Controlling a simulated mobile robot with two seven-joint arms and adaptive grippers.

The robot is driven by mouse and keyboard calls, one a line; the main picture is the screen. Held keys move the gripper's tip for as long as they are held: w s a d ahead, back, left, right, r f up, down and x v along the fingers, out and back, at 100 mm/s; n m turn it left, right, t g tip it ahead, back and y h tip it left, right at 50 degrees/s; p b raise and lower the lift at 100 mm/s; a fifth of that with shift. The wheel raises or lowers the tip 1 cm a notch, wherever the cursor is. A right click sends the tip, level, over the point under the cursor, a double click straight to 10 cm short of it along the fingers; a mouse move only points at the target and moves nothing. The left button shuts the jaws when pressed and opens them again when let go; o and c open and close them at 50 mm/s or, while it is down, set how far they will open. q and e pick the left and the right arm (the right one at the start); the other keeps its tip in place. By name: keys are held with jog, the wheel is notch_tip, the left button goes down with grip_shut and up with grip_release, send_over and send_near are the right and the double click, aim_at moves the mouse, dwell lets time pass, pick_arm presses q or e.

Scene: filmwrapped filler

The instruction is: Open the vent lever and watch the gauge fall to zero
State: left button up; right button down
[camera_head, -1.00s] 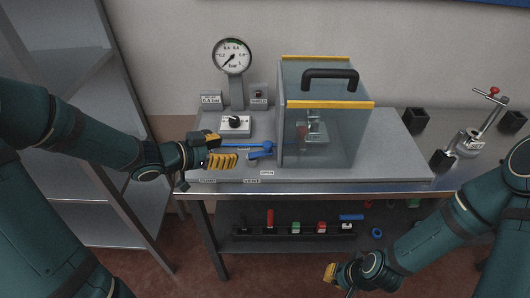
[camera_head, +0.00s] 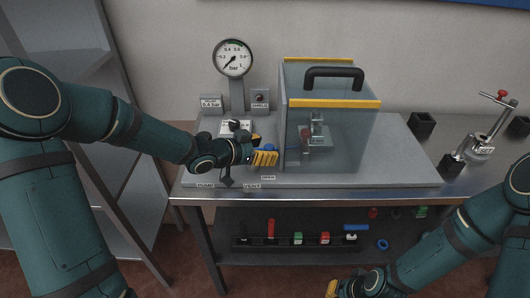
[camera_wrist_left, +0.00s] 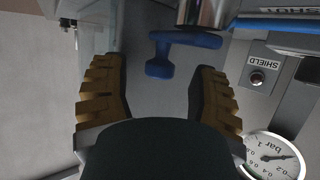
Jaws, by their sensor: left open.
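The blue vent lever (camera_wrist_left: 185,40) lies between the spread yellow fingers of my left gripper (camera_wrist_left: 158,100) in the left wrist view, nearer the camera's far side than the fingertips. In the head view its blue end (camera_head: 270,147) shows just above the left gripper (camera_head: 262,155), which hides the rest. The left gripper is open; I see no contact with the lever. The round gauge (camera_head: 233,58) stands behind on a grey post. My right gripper (camera_head: 333,288) is partly in view at the bottom edge.
A clear chamber (camera_head: 350,135) with yellow edges and a black handle stands just right of the left gripper. The SHIELD box (camera_head: 260,98) has a red lamp. A clamp device (camera_head: 478,148) and black blocks are at the right. Coloured items sit on the lower shelf.

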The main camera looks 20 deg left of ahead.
pick_arm(q)
jog(key=shift+w+d+f, duration=0.1)
jog(key=shift+w+d, duration=0.1)
grip_shut()
dwell(0.3)
